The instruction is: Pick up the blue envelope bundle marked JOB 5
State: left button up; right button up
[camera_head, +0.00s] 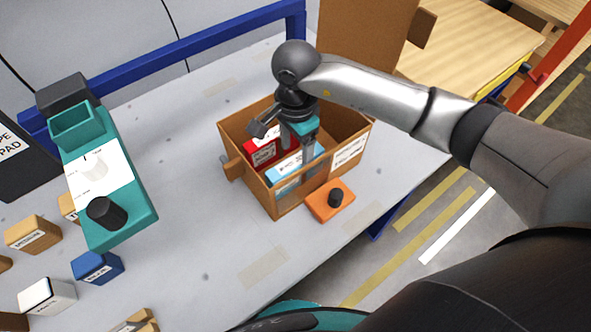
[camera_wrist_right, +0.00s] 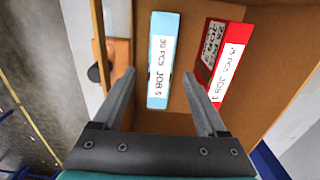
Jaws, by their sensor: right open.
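The light blue bundle (camera_head: 287,185) stands in an open brown box (camera_head: 262,194). In the wrist view the blue bundle (camera_wrist_right: 152,93) shows a white label reading 30 PCS JOB 5. My right gripper (camera_head: 298,150) is open and points down into the box. In the wrist view its fingertips (camera_wrist_right: 158,71) lie on either side of the blue bundle in the picture, with nothing held. I cannot tell how deep the fingers are beside it. In the head view the gripper partly hides the bundle. My left gripper is not in view.
A red bundle (camera_wrist_right: 236,62), labelled JOB 3, stands beside the blue one, close to one finger. An orange block with a black knob (camera_head: 334,198) sits against the box. A teal device (camera_head: 140,205) and small labelled boxes (camera_head: 34,233) are at left. Bare table lies between.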

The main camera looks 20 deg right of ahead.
aim_at(296, 161)
notch_tip(296, 161, down, 6)
jog(key=shift+f+b, duration=0.25)
jog(key=shift+b, duration=0.1)
grip_shut()
dwell(0.6)
